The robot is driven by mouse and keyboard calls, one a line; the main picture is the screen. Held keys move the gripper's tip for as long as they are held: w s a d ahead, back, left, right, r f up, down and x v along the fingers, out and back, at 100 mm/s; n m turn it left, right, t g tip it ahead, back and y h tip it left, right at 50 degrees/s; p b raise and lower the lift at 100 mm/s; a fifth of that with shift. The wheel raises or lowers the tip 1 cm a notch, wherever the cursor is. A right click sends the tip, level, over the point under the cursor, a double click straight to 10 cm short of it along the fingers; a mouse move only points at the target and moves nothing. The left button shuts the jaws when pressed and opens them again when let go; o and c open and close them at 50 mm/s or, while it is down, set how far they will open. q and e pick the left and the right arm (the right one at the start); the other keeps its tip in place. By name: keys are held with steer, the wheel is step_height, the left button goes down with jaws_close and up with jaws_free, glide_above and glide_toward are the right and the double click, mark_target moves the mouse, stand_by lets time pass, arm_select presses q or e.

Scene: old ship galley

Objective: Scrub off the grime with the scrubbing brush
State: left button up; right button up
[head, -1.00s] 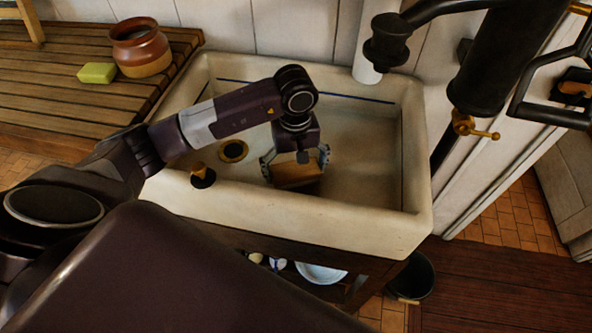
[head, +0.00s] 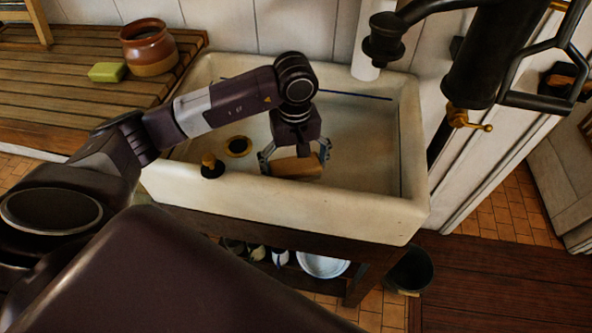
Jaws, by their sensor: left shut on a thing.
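My left gripper (head: 295,157) reaches down into the white sink (head: 290,211) and is shut on the scrubbing brush (head: 297,168), a tan wooden block. The brush is low in the sink, near the front wall; its underside is hidden, so I cannot tell whether it touches the bottom. The sink floor right of the brush looks a little dull, but I cannot make out clear grime. My right gripper is not in view.
A plug with a brass knob (head: 210,166) stands on the sink's front rim. The drain (head: 238,147) is left of the gripper. A black pump (head: 485,60) overhangs at right. A brown pot (head: 149,48) and green soap (head: 107,72) sit on the slatted board (head: 60,100).

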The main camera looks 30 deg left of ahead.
arm_select(q)
steer(key=shift+s+r+p, duration=0.1)
steer(key=shift+r+p, duration=0.5)
steer(key=shift+r, duration=1.1)
